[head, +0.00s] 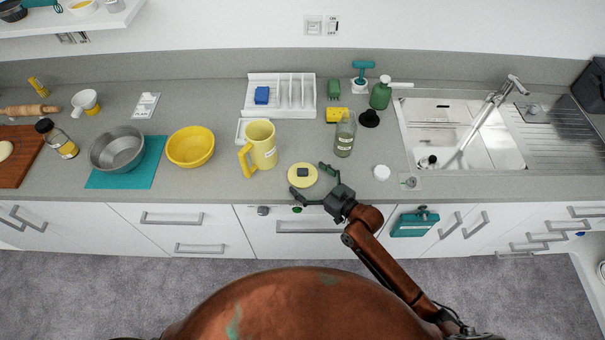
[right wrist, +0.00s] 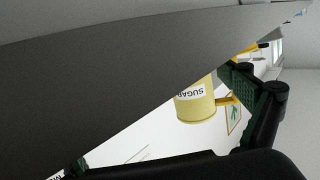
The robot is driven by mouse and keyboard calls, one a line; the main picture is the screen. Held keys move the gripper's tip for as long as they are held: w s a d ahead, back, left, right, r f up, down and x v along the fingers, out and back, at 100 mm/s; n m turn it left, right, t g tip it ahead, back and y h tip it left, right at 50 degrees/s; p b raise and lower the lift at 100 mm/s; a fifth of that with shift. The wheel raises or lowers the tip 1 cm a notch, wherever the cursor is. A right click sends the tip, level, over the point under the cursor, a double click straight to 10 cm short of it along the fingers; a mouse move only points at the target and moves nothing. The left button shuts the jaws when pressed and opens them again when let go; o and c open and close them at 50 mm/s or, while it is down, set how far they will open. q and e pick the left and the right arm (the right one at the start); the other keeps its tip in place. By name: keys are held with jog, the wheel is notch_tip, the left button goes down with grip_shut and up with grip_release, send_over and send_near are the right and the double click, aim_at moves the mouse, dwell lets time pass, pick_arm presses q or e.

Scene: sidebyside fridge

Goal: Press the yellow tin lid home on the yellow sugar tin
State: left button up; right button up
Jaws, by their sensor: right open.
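The yellow sugar tin (head: 263,146) stands upright on the counter, its yellow handle on the left. In the right wrist view the tin (right wrist: 196,106) appears upside down with its SUGAR label. The round yellow lid (head: 297,181), with a dark square knob, lies apart from the tin, to its right and nearer the front edge. My right gripper (head: 308,180) is open at the lid's front right, one finger to the right and one in front. I cannot tell whether it touches the lid. The lid is not visible in the right wrist view. My left gripper is not in view.
A yellow bowl (head: 190,147) stands left of the tin. A glass bottle (head: 345,138) and a white round piece (head: 382,172) stand to the right. A white rack (head: 281,106) is behind. The counter's front edge (head: 250,204) is close to my right gripper.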

jog(key=x, duration=0.2)
jog(key=shift+w+a, duration=0.15)
jog(key=shift+a, duration=0.05)
jog(key=c, duration=1.2)
